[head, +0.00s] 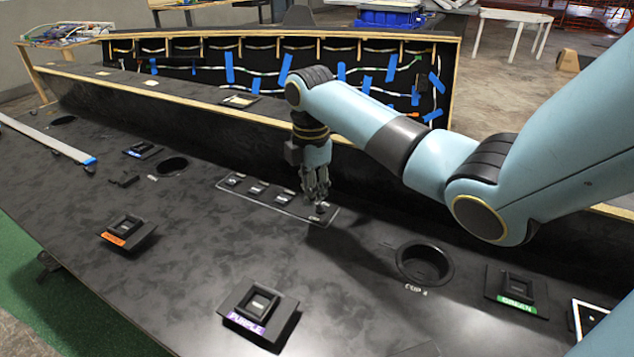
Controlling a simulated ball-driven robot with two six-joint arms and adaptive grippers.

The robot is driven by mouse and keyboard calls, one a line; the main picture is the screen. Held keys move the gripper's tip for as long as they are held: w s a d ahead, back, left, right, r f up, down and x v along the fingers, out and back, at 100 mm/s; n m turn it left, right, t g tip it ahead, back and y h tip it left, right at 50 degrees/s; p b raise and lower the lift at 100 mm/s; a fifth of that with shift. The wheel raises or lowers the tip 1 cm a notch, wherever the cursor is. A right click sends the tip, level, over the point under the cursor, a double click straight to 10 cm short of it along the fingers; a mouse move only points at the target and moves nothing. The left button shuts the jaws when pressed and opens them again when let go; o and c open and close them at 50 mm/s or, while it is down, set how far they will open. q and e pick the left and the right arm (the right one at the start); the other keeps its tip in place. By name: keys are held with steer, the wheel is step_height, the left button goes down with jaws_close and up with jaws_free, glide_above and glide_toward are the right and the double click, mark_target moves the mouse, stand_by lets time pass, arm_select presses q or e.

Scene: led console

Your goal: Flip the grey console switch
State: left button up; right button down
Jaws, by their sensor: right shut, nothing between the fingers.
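A long dark panel (222,185) with a row of small switches lies on the black console (190,240). Its labels are too small to read, so I cannot tell which switch is grey. My right gripper (319,203) points down over the right end of this row. Its fingers are shut and empty, at or just above the rightmost switch (328,210), which they partly hide. I cannot tell whether they touch it. My left gripper is not in view.
Separate switches labelled orange (126,232), purple (258,312) and green (517,290) stand on the console, with a blue-labelled one (142,150) farther back. A round cup hole (424,262) lies right of my right gripper. A raised black ledge (200,98) runs behind.

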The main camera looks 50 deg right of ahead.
steer(key=shift+f, duration=0.3)
steer(key=shift+f, duration=0.65)
